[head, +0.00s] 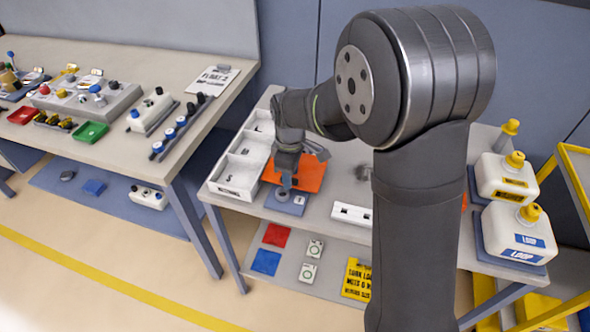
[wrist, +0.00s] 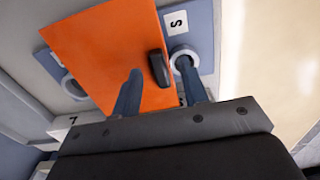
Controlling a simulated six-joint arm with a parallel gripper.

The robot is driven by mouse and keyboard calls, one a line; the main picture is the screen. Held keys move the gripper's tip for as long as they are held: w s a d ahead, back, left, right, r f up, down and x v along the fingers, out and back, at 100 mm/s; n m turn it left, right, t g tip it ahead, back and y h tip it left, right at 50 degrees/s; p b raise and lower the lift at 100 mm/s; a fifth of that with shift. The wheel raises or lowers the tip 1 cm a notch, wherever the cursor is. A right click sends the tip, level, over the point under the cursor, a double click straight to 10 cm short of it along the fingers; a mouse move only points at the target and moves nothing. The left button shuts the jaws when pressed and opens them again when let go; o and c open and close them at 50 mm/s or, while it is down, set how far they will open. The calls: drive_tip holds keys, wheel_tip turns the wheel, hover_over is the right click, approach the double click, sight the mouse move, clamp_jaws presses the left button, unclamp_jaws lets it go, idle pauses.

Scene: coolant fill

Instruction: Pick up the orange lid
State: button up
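The orange lid (wrist: 110,50) is a flat panel with a black handle (wrist: 159,68) near its right edge in the wrist view. In the head view the lid (head: 312,176) lies on the middle table, partly hidden behind my gripper (head: 287,182). In the wrist view my gripper (wrist: 158,68) is open, with one blue finger on each side of the handle and visible gaps to it. The left finger is over the lid; the right finger is past the lid's edge, over a grey ring. I cannot tell the fingers' exact height above the lid.
A blue plate (head: 288,206) with a grey ring and label sits at the lid's front edge. A white compartment tray (head: 236,177) is left of the lid; a white block (head: 351,215) is right. White jugs with yellow caps (head: 519,232) stand far right. My arm hides part of the table.

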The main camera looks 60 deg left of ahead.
drive_tip(key=shift+f, duration=0.45)
drive_tip(key=shift+c, duration=0.2)
clamp_jaws()
